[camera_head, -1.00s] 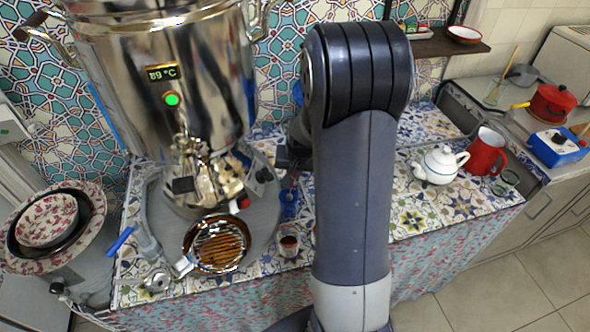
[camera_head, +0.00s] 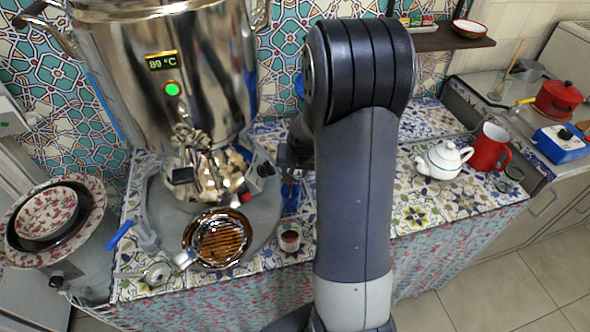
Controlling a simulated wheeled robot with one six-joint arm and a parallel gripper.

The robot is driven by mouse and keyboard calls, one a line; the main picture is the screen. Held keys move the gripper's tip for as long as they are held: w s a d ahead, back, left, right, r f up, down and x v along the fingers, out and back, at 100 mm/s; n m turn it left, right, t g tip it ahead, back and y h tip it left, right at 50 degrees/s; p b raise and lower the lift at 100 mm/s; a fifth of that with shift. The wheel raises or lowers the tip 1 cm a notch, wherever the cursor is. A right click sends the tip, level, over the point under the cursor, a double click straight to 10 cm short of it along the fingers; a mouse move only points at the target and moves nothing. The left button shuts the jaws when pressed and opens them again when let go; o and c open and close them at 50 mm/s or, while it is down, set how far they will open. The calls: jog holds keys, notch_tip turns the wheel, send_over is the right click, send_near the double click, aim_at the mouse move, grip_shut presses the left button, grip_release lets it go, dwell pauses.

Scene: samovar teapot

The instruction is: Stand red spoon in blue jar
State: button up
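A blue glass jar (camera_head: 290,198) stands on the patterned tile counter, just left of my arm and right of the samovar's base. My gripper (camera_head: 288,162) is a small dark shape just above the jar, partly hidden behind my own arm. I cannot tell whether its fingers are open or shut. I cannot make out the red spoon clearly; it may be hidden by the arm or too small to see.
The large steel samovar (camera_head: 215,80) stands close on the left. A strainer (camera_head: 217,240) and a small cup (camera_head: 289,237) are near the front. A white teapot (camera_head: 441,160) and red pitcher (camera_head: 489,147) stand to the right. Tiles before the teapot are clear.

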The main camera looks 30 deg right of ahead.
jog(key=shift+r, duration=0.1)
jog(key=v, duration=1)
jog(key=shift+s+r, duration=0.15)
jog(key=shift+r, duration=0.15)
jog(key=shift+f, duration=0.1)
jog(key=shift+w+d+p+x, duration=0.15)
jog(key=shift+p+x, duration=0.2)
jog(key=shift+x, duration=1.05)
jog(key=shift+w+d+p+x, duration=0.15)
jog(key=shift+p+x, duration=0.25)
jog(key=shift+x, duration=1)
jog(key=shift+w+a+p+x, duration=0.1)
jog(key=shift+w+p+x, duration=0.2)
jog(key=shift+x, duration=1.1)
jog(key=shift+s, duration=0.15)
